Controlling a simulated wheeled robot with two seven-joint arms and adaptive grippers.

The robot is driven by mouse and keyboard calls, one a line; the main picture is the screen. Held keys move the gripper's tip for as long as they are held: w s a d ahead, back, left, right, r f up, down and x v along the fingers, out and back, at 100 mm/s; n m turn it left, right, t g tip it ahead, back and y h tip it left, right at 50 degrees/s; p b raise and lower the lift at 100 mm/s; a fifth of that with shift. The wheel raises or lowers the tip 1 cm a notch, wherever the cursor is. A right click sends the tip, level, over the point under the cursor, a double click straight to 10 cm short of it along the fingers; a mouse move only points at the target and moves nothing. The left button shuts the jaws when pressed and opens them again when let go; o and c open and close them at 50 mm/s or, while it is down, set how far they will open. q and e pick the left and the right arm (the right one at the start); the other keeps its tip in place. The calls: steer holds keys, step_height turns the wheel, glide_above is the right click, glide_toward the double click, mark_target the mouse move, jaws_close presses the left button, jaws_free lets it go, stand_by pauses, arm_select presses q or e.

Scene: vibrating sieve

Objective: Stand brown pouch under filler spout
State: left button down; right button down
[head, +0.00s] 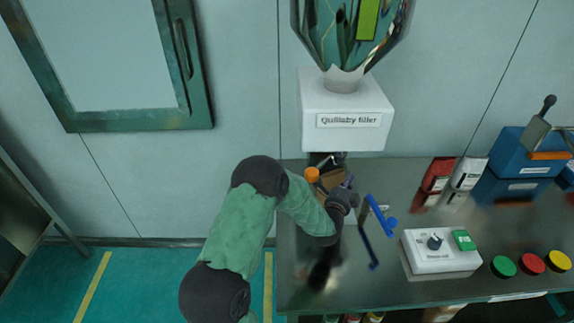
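The brown pouch (331,179) shows in the head view as a small brown patch on the metal table, below the filler (341,135). It is mostly hidden behind my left gripper (347,187). The filler is a white box labelled "filler" with a clear hopper on top; its dark spout (326,159) hangs just above the pouch. My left gripper is beside or at the pouch, but its fingertips are too small and covered to tell whether they grip it. I cannot tell if the pouch stands upright. My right gripper is out of view.
Close right of the gripper is a blue bracket (380,213); an orange knob (312,174) is at its left. A white control box (440,250), coloured buttons (531,263), red pouch (437,174), white pouch (467,174) and blue machine (522,152) stand further right. The table's front left is clear.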

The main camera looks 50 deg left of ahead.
arm_select(q)
steer(key=s+a+r+p, duration=0.2)
steer(key=s+a+r, duration=0.1)
steer(key=s+a, duration=1)
steer(key=a, duration=0.3)
steer(key=shift+s+r, duration=0.15)
steer(key=shift+s, duration=0.25)
